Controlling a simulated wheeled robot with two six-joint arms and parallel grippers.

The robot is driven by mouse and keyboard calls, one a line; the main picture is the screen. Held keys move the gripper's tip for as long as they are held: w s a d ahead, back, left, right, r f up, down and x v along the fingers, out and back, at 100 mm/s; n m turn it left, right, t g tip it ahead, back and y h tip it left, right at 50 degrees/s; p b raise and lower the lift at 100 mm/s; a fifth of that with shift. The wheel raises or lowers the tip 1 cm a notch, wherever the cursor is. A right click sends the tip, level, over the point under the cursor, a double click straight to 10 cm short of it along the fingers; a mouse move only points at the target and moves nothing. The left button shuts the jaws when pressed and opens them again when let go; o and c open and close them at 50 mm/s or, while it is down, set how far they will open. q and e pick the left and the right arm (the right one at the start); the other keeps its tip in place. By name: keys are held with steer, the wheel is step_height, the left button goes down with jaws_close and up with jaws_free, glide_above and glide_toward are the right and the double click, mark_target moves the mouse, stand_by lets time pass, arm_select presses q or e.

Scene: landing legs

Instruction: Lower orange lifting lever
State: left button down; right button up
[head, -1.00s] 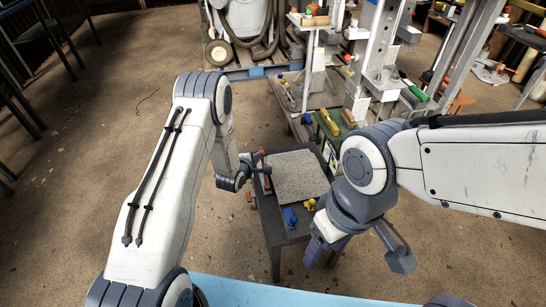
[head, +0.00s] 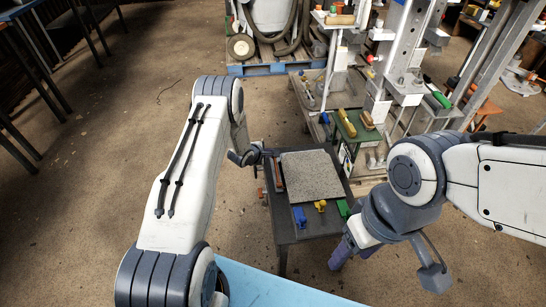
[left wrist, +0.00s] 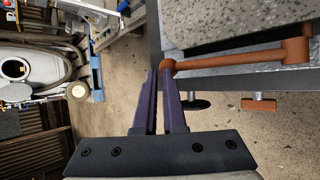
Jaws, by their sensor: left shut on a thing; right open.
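The orange lever (left wrist: 235,57) lies along the edge of a grey speckled slab in the left wrist view, with a rounded end (left wrist: 167,65) and a thicker pivot end at right. In the head view the lever (head: 278,172) shows small at the slab's left side. My left gripper (left wrist: 161,72) has its purple fingers close together at the rounded end, shut on it; the exact contact is hard to see. In the head view my left gripper (head: 262,155) is at the table's left edge. My right gripper (head: 340,254) is open and empty, in front of the table's right corner.
The speckled slab (head: 310,175) sits on a dark small table (head: 285,230). Blue (head: 300,217), yellow (head: 320,206) and green (head: 343,207) parts stand along its front. An orange T-handle (left wrist: 259,104) is below the table edge.

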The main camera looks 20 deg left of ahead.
arm_select(q)
steer(key=shift+w+a, duration=0.15)
steer(key=shift+w, duration=0.05)
stand_by(0.3)
steer(key=s+a+r+p, duration=0.3)
steer(key=s+r+p, duration=0.2)
steer(key=r, duration=0.6)
steer(key=shift+s+a+r+p, duration=0.3)
steer(key=shift+s, duration=0.8)
